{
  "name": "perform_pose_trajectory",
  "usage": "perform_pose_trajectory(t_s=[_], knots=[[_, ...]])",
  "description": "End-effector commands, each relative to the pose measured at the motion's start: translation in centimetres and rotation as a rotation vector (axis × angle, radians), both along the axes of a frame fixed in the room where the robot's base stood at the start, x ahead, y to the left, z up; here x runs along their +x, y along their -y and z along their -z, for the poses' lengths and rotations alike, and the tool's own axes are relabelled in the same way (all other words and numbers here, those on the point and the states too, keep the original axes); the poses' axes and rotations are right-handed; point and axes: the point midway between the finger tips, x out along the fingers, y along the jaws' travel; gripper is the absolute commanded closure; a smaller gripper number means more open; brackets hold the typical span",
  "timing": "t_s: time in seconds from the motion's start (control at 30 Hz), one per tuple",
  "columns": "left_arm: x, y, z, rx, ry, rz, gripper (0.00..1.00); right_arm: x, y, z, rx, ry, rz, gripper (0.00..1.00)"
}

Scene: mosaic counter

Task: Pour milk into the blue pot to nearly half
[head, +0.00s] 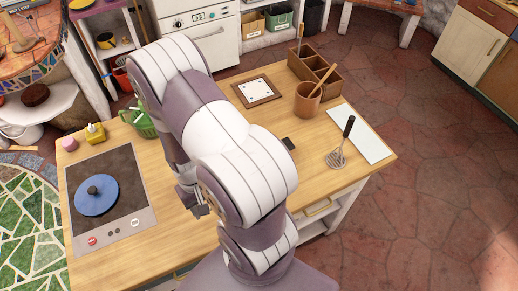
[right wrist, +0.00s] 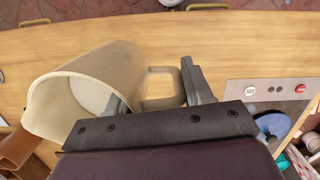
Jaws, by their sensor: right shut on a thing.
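The blue pot (head: 97,196) sits on the black cooktop at the left of the counter, with a dark knob showing on its blue top. Part of it also shows at the right of the right wrist view (right wrist: 272,125). A beige milk jug (right wrist: 125,68) is in the right wrist view, its wide mouth toward the left. A pale round surface shows inside; I cannot tell whether it is milk. My right gripper (right wrist: 157,92) is shut on the jug's handle. In the head view this gripper (head: 197,205) is partly visible and my arm hides the jug. My left gripper is not in view.
The cooktop (head: 125,165) fills the counter's left end. A green basket (head: 145,123), a yellow item (head: 95,132) and a pink item (head: 69,144) stand behind it. A brown utensil pot (head: 307,101), wooden box (head: 327,77) and masher (head: 337,158) are at the right.

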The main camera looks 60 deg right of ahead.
Motion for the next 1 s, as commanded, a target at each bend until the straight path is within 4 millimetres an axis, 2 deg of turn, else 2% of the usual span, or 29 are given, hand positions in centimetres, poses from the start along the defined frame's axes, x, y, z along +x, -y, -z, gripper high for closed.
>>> perform_pose_trajectory(t_s=[0.03, 0.27, 0.47, 0.7, 1.0], knots=[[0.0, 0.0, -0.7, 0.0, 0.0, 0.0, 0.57, 0.0, 1.3, -0.3, 0.0, -0.001, 0.143, 1.0], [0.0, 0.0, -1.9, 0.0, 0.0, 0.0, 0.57, 0.0, 7.2, -0.1, -0.001, -0.002, 0.857, 1.0], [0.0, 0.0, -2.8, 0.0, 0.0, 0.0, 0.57, -1.3, 13.2, 0.1, -0.003, -0.002, 1.51, 1.0], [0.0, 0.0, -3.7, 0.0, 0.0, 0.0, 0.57, -5.0, 19.9, 0.4, -0.004, -0.005, 2.266, 1.0], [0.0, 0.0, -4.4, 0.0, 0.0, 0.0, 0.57, -11.0, 25.6, 0.9, -0.006, -0.006, 3.129, 1.0]])
